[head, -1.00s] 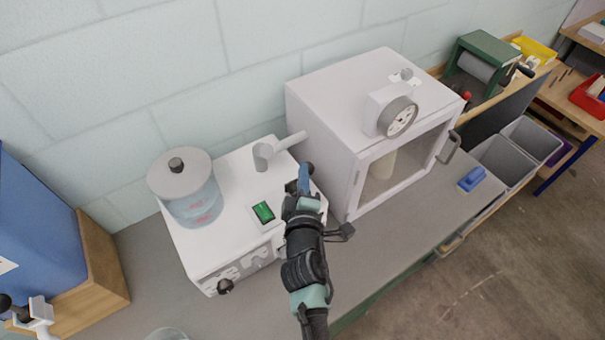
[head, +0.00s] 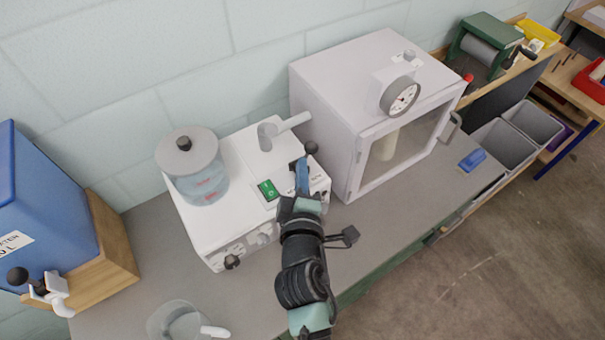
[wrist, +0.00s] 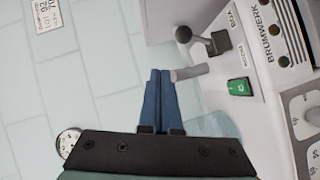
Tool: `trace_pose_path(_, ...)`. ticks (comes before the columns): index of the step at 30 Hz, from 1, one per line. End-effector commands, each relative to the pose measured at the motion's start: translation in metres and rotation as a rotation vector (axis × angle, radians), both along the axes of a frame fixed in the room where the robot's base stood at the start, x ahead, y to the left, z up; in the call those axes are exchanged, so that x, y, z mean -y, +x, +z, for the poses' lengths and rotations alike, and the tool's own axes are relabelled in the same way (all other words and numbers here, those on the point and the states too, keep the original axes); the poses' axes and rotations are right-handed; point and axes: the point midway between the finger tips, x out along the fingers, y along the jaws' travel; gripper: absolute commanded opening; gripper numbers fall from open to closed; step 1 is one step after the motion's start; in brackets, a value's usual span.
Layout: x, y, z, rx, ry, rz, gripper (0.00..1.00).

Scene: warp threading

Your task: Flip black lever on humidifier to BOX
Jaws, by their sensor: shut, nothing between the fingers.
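The white humidifier (head: 238,165) stands on the grey bench against the wall, with a clear water tank (head: 200,183) and a lit green switch (head: 268,190). Its lever's black ball knob (head: 311,148) shows just past my gripper's tips. In the wrist view the lever's knob (wrist: 183,34) and dark base plate (wrist: 218,42) show, with small labels either side too blurred to read surely. My gripper (head: 303,160) is shut and empty above the humidifier's right end. Its blue fingers (wrist: 160,72) lie together, apart from the knob in the wrist picture. In the head view they hide the lever's base.
A grey spout (head: 285,128) rises from the humidifier beside the lever. A white box with a gauge (head: 335,110) stands close on the right. A clear jug (head: 178,322) is in front, and a blue container (head: 45,215) is at left.

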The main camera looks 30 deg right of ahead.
Motion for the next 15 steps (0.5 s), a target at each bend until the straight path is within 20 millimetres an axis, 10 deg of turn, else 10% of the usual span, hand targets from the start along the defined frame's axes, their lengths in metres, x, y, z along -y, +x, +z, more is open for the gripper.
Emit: trace_pose_path(15,-0.014,-0.029,0.013,0.000,0.001,0.002,0.00)
